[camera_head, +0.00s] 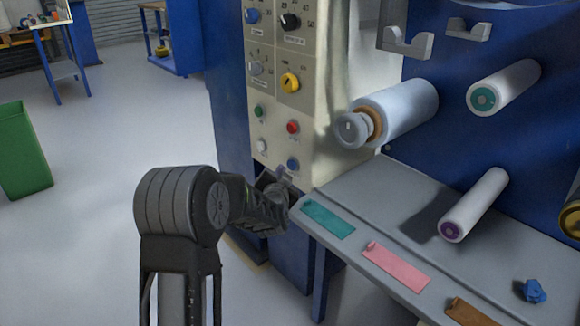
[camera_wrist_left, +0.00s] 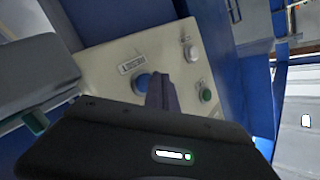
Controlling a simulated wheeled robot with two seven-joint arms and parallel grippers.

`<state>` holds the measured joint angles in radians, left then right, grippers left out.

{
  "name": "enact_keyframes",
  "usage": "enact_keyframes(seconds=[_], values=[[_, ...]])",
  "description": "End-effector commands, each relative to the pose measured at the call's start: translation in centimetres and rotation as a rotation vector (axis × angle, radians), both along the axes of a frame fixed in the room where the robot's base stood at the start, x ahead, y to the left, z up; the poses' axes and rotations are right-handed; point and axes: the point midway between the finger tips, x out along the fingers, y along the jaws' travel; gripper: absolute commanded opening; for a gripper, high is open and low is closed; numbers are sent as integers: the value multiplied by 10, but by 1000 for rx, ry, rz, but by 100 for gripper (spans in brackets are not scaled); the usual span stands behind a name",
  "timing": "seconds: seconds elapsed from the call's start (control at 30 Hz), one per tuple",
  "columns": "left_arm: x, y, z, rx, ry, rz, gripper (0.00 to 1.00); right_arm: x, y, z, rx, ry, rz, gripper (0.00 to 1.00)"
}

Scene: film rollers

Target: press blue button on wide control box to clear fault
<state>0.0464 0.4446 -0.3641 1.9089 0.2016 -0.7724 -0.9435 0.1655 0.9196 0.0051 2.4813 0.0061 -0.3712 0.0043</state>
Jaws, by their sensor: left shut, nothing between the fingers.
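The cream control box (camera_head: 276,112) stands at the upper middle in the head view, with dials above and small buttons below. The blue button (camera_head: 293,164) is at its lower right, below a red button (camera_head: 292,127). My left gripper (camera_head: 284,173) is shut and empty, its fingertips just below and left of the blue button. In the left wrist view the blue button (camera_wrist_left: 140,84) is partly hidden behind the shut fingers (camera_wrist_left: 161,88). I cannot tell whether the fingertips touch it. My right gripper is in neither view.
A grey ledge (camera_head: 400,190) with teal, pink and brown strips lies right of my gripper. A film roller (camera_head: 400,108) sticks out beside the box. White (camera_wrist_left: 190,53) and green (camera_wrist_left: 206,96) buttons sit near the blue one. Open floor lies to the left.

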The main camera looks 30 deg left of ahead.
Motion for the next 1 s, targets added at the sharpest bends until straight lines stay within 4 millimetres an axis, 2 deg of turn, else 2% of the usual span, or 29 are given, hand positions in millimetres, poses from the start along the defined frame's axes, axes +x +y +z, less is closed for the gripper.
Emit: enact_keyframes(seconds=[1.0], values=[[8, -3, 0, 0, 0, 0, 0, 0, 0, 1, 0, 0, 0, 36]])
